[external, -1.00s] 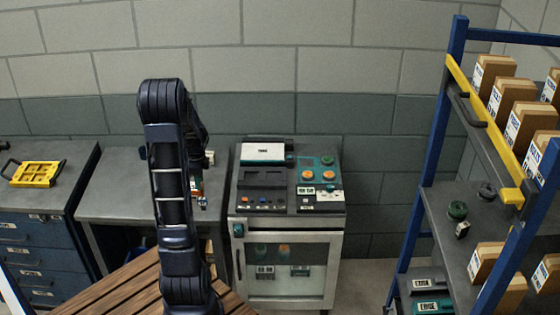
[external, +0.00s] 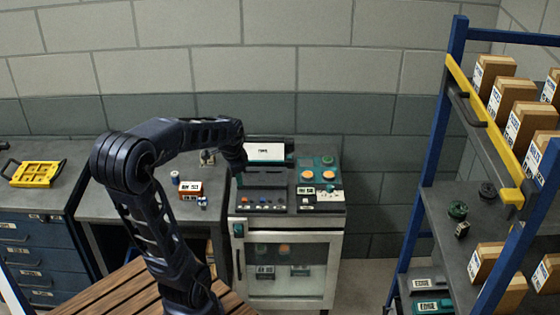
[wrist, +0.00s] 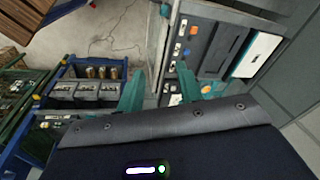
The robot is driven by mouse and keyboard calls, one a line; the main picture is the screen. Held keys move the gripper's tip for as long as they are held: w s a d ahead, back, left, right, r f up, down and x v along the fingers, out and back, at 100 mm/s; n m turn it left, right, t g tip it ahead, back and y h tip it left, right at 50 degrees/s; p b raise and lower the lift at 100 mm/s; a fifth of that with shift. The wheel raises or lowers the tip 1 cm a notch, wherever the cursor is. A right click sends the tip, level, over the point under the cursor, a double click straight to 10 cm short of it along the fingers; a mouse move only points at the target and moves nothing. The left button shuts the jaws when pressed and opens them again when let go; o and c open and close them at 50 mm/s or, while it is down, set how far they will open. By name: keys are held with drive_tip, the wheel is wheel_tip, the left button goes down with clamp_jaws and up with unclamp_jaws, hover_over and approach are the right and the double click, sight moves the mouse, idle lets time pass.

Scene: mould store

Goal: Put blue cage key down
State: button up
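My gripper (wrist: 160,70) shows in the wrist view as two teal fingers set well apart, with no key visible between them. In the external view the end of my arm hangs over the left side of the control cabinet's top (external: 265,210); the fingertips cannot be made out there. I cannot pick out the blue cage key for certain. A small blue part (wrist: 186,52) on the panel shows beyond the fingers in the wrist view.
A grey bench (external: 120,207) with a red-and-white box (external: 190,189) and small items stands left of the cabinet. A yellow tray (external: 36,174) lies farther left. A blue-framed shelf (external: 447,75) with cartons stands right. The cabinet top carries knobs and a white-topped unit (external: 264,152).

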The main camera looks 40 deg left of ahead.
drive_tip(key=s+d+r+n+t, duration=0.1)
drive_tip(key=s+d+r+n, duration=0.1)
drive_tip(key=s+d, duration=0.3)
drive_tip(key=s+d+r+n+t, duration=0.1)
drive_tip(key=s+d+r, duration=0.3)
drive_tip(key=d, duration=0.6)
drive_tip(key=shift+s+d+n+t+h, duration=0.3)
drive_tip(key=shift+s+d+n+h, duration=0.1)
drive_tip(key=shift+s+n, duration=0.5)
drive_tip(key=shift+s, duration=0.1)
